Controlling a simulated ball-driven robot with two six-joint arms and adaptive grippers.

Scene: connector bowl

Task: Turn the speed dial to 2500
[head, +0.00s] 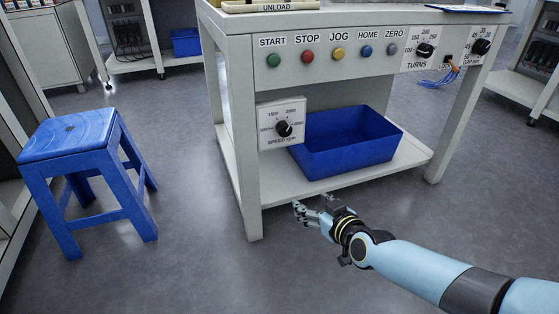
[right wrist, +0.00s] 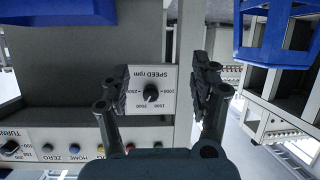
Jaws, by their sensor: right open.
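The black speed dial (head: 283,128) sits on a white panel (head: 269,112) marked SPEED, on the front left of the bench. Its scale runs from 1000 to 2500. The dial also shows upside down in the right wrist view (right wrist: 151,92), with 2500 at the picture's left. I cannot read its exact setting. My right gripper (head: 312,207) is open and empty, low in front of the bench and apart from the dial. In the right wrist view its fingers (right wrist: 157,82) stand either side of the dial panel in the picture. My left gripper is not in view.
A blue bin (head: 345,148) stands on the lower shelf, right of the speed panel. Coloured push buttons (head: 307,56) and a turns dial (head: 425,50) line the upper panel. A blue stool (head: 72,138) stands left. The floor between stool and bench is clear.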

